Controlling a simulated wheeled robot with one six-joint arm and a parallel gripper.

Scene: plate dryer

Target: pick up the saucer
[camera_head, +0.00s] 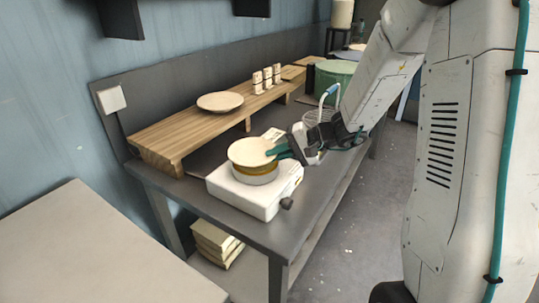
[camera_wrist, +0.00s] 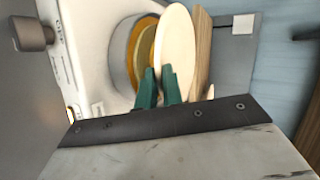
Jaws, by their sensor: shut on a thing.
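The saucer (camera_head: 252,151) is a pale cream disc over a round, yellow-rimmed pot (camera_head: 254,174) on a white stove. In the wrist view the cream saucer (camera_wrist: 178,45) stands edge-up in the picture beside a yellowish disc (camera_wrist: 143,52) and the pot's orange rim. My gripper (camera_head: 270,152) reaches in from the right, its teal fingers at the saucer's near edge. In the wrist view the fingers (camera_wrist: 158,88) are close together, shut on the saucer's edge. Whether the saucer touches the pot is hard to tell.
The white stove (camera_head: 233,190) stands on a dark table (camera_head: 315,185). Behind it, a wooden shelf (camera_head: 175,130) carries a plate (camera_head: 220,102) and small white containers (camera_head: 268,77). A wire rack (camera_head: 318,116) and a green pot (camera_head: 334,78) are farther back. A pale table (camera_head: 95,250) is front left.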

